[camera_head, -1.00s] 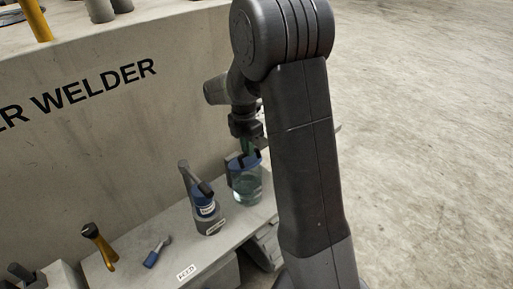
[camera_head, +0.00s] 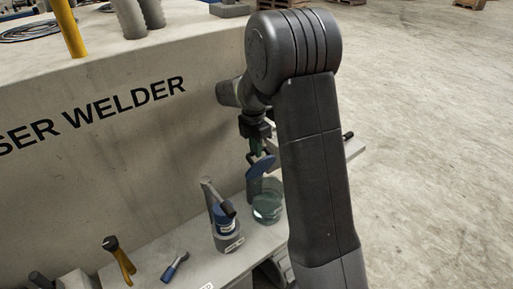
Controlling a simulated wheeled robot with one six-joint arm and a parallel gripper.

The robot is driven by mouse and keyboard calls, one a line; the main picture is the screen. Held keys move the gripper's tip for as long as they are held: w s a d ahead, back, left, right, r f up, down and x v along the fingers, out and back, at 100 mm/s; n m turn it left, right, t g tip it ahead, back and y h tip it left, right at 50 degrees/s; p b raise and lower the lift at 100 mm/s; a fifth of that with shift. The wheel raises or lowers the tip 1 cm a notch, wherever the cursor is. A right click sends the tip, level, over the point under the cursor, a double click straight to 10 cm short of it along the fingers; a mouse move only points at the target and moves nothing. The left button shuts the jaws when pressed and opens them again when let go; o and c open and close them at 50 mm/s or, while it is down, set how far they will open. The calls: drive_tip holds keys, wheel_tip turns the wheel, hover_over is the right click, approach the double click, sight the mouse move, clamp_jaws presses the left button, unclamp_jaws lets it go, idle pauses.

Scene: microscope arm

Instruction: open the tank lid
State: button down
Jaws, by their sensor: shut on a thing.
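The tank (camera_head: 268,208) is a clear glass-like cylinder on the bench, just left of my arm. Its blue lid (camera_head: 260,167) is tilted up steeply above the tank's left side, so the tank's top shows open. My gripper (camera_head: 257,148) points down at the lid's upper edge and is shut on the lid or its handle. The exact contact is small and partly hidden, and my arm covers what lies to the right of the tank.
A yellow-handled tool (camera_head: 118,260) and a blue tool (camera_head: 175,266) lie farther left on the bench (camera_head: 150,268). The laser welder wall (camera_head: 100,150) rises behind.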

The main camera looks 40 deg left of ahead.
drive_tip(key=shift+s+d+f, duration=0.1)
drive_tip(key=shift+s+f, duration=0.05)
drive_tip(key=shift+f, duration=0.25)
drive_tip(key=c, duration=1.5)
unclamp_jaws()
drive_tip(key=shift+c, duration=0.2)
drive_tip(key=shift+o, duration=0.7)
drive_tip(key=shift+a, duration=0.2)
drive_tip(key=shift+r, duration=0.15)
drive_tip(key=shift+r, duration=0.1)
